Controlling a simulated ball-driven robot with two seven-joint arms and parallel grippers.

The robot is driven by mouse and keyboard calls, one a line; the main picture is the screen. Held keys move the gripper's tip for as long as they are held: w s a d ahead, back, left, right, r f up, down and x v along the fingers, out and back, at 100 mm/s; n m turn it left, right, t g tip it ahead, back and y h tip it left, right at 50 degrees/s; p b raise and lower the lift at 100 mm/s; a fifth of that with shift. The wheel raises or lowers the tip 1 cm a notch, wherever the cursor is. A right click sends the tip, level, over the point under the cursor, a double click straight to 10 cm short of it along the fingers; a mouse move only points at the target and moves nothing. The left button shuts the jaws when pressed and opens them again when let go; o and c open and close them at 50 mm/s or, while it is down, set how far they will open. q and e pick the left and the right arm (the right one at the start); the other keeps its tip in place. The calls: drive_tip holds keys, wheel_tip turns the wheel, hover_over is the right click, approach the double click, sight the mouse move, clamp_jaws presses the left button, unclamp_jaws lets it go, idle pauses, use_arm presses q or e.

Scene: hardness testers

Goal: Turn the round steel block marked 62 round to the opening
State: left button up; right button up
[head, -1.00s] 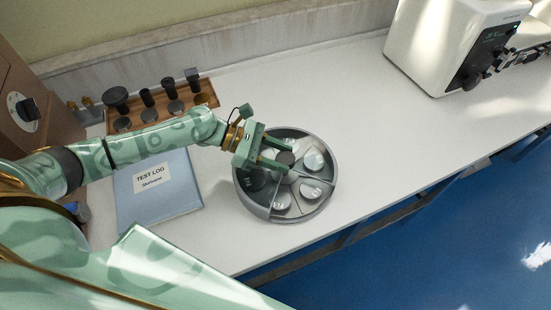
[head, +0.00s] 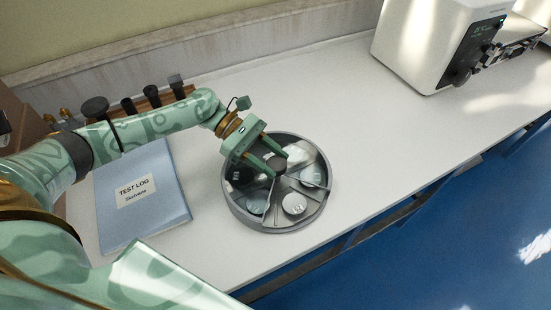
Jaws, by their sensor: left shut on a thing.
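A round grey turntable tray (head: 231,207) with wedge compartments sits on the white bench. Pale round steel blocks lie in its compartments: one at the front (head: 294,203), one at the right (head: 312,176) and one at the front left (head: 257,203). The front one bears dark figures, too small to read surely, so I cannot tell which block is 62. A dark section (head: 240,174) covers the tray's left side. My left gripper (head: 276,167) is shut on the dark central knob (head: 280,166) and hides part of the back compartments. My right gripper is not in view.
A blue test log (head: 165,215) lies left of the tray. A wooden rack (head: 150,103) with dark-topped tools stands behind my left arm. A white tester (head: 425,50) stands at the back right. The bench right of the tray is clear.

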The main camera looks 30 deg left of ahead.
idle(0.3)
use_arm(q)
drive_tip(key=shift+r, duration=0.1)
drive_tip(key=o, duration=1.4)
drive_tip(key=v, duration=0.5)
drive_tip(key=p+v, duration=0.1)
drive_tip(key=v, duration=0.4)
drive_tip(key=p+v, duration=0.1)
drive_tip(key=v, duration=0.5)
drive_tip(key=shift+w+a, duration=0.1)
drive_tip(key=shift+w, duration=0.2)
